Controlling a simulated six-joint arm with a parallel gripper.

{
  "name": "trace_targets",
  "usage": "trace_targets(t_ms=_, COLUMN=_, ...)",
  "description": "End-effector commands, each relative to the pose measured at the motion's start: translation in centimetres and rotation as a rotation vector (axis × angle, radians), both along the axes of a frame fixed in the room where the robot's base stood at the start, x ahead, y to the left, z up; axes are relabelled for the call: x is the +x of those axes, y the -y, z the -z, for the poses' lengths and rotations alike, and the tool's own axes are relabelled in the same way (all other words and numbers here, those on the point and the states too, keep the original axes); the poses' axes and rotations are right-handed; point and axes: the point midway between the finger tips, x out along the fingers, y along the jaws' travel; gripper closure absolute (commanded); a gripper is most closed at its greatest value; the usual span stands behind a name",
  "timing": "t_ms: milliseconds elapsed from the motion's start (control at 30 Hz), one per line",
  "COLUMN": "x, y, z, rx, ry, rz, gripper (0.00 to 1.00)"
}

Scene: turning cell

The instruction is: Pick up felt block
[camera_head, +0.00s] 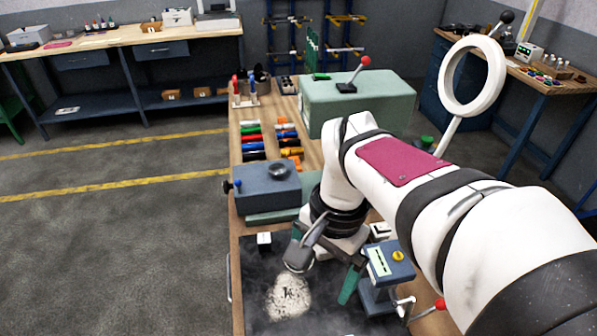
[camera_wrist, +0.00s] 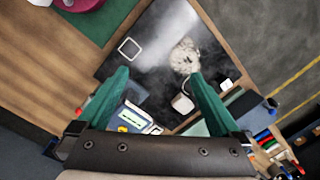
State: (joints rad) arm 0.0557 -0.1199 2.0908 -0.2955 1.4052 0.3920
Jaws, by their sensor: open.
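A small white block (camera_head: 264,240) stands on the dark plate (camera_head: 252,275), near its far left corner. It also shows in the wrist view (camera_wrist: 226,84), right of both fingers. It looks most like the felt block, though its material cannot be made out. My gripper (camera_head: 322,272) points down over the plate with its green fingers apart. In the wrist view my gripper (camera_wrist: 159,73) is open with nothing held. The white block is outside the fingers.
A pale smudge (camera_head: 288,297) and a white-outlined square (camera_wrist: 130,47) lie on the plate. A blue-grey device with a display (camera_head: 385,265) and a red-knobbed lever stands right of the gripper. A blue-grey box (camera_head: 267,190) stands behind the plate. Bare plate lies left of the smudge.

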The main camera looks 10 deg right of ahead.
Motion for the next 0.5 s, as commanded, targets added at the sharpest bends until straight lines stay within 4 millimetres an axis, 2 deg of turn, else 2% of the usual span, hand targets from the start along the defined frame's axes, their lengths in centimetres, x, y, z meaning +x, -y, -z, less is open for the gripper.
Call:
trace_targets(t_ms=33, x=4.2, y=1.1, z=0.3, rx=-0.019, ry=-0.016, rz=0.114, gripper=0.0)
trace_targets(t_ms=100, x=9.8, y=2.8, z=1.1, rx=-0.047, ry=-0.025, rz=0.289, gripper=0.0)
trace_targets(t_ms=200, x=15.5, y=5.0, z=3.2, rx=-0.077, ry=-0.028, rz=0.488, gripper=0.0)
trace_targets(t_ms=300, x=18.6, y=6.3, z=4.8, rx=-0.094, ry=-0.025, rz=0.606, gripper=0.0)
trace_targets(t_ms=333, x=19.0, y=6.6, z=5.1, rx=-0.097, ry=-0.025, rz=0.625, gripper=0.0)
trace_targets(t_ms=433, x=19.5, y=6.8, z=6.8, rx=-0.1, ry=-0.027, rz=0.65, gripper=0.0)
trace_targets(t_ms=500, x=19.4, y=6.8, z=8.7, rx=-0.1, ry=-0.029, rz=0.648, gripper=0.0)
